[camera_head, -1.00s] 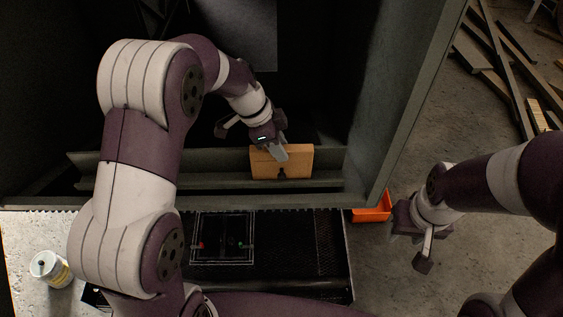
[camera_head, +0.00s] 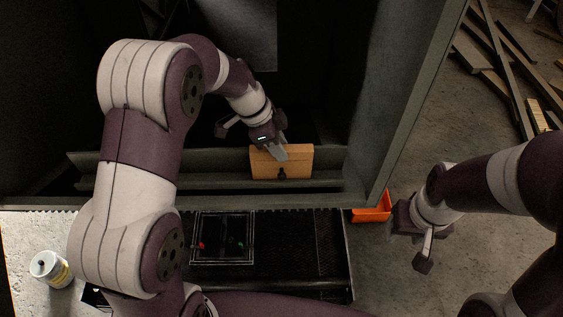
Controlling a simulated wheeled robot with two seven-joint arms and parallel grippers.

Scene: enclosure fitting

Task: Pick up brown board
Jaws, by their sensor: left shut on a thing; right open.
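The brown board (camera_head: 298,164) is a small tan rectangular panel with a dark notch at its lower middle. It stands upright against the grey rail inside the dark enclosure. One finger shows in front of the board; the other finger is hidden. My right gripper (camera_head: 412,240) is open and empty, outside the enclosure at the right, over the floor.
The enclosure's grey side wall (camera_head: 410,100) stands between my two grippers. An orange bin (camera_head: 373,208) sits by its front corner. A black tray (camera_head: 290,262) with a clear-framed panel (camera_head: 222,238) lies in front. A white can (camera_head: 48,267) stands at left. Wood planks (camera_head: 500,60) lie at upper right.

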